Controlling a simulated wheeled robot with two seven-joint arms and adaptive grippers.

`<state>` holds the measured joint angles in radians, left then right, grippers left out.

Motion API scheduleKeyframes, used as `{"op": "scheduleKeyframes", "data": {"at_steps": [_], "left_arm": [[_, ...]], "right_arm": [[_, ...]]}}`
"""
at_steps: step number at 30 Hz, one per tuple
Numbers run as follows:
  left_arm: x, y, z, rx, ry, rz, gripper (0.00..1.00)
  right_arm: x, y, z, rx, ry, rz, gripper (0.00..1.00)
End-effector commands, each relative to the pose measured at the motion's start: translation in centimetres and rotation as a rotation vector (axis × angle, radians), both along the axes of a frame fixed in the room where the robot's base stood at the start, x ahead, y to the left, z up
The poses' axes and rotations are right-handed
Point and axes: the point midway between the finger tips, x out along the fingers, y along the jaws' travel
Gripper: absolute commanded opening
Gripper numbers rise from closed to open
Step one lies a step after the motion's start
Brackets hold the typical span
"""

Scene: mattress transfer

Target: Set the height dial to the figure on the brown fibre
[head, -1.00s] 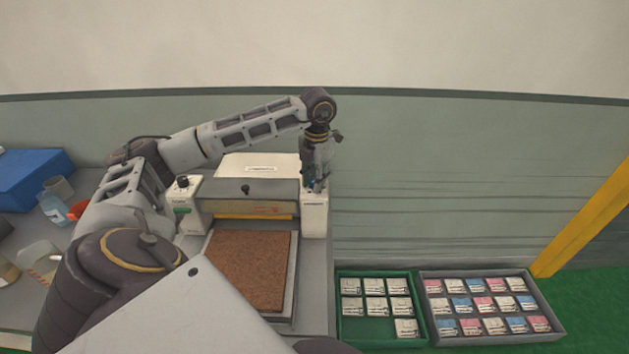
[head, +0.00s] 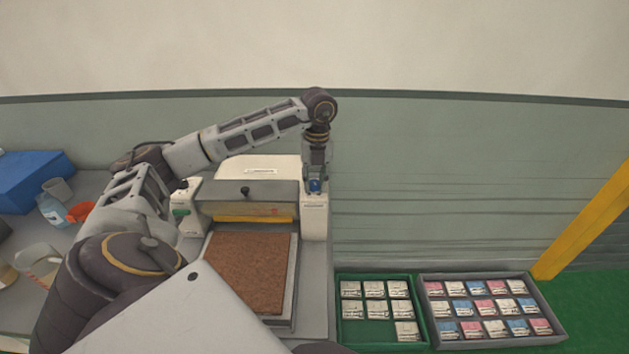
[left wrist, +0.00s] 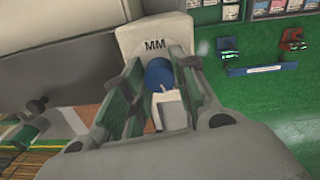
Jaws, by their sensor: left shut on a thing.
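The brown fibre slab (head: 250,272) lies on the bed of the machine, in front of its yellow-edged bar; I cannot read any figure on it. The blue height dial (left wrist: 158,72) sits on the machine's white right post (head: 314,222), by the letters MM in the left wrist view. My left gripper (head: 315,186) points down above that post, shut on the dial, with one finger on each side. The dial's setting is not readable. My right gripper is not in view.
A green tray (head: 413,280) and a grey tray (head: 559,328) of small packets stand to the right. A blue box (head: 30,178), spray bottle (head: 52,210) and cups stand at the left. A yellow post (head: 590,222) rises at the far right.

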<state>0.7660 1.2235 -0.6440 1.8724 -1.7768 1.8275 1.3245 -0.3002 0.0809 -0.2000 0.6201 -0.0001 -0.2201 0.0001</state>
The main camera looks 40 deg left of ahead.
Motion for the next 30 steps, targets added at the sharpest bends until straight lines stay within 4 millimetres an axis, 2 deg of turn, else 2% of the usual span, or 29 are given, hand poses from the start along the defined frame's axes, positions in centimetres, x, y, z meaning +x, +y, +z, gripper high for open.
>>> {"op": "scheduleKeyframes", "data": {"at_steps": [12, 27, 28, 30], "left_arm": [[0.14, 0.15, 0.26, 0.001, -0.006, 0.189, 0.04], [0.16, 0.17, 0.28, 0.001, -0.008, 0.211, 0.04], [0.16, 0.17, 0.28, 0.001, -0.008, 0.210, 0.30], [0.15, 0.16, 0.27, 0.001, -0.008, 0.210, 0.39]], "right_arm": [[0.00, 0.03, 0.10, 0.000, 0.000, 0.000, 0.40], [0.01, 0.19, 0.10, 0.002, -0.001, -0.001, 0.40], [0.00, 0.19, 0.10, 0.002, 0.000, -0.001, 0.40], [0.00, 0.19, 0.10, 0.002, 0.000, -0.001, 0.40]]}}
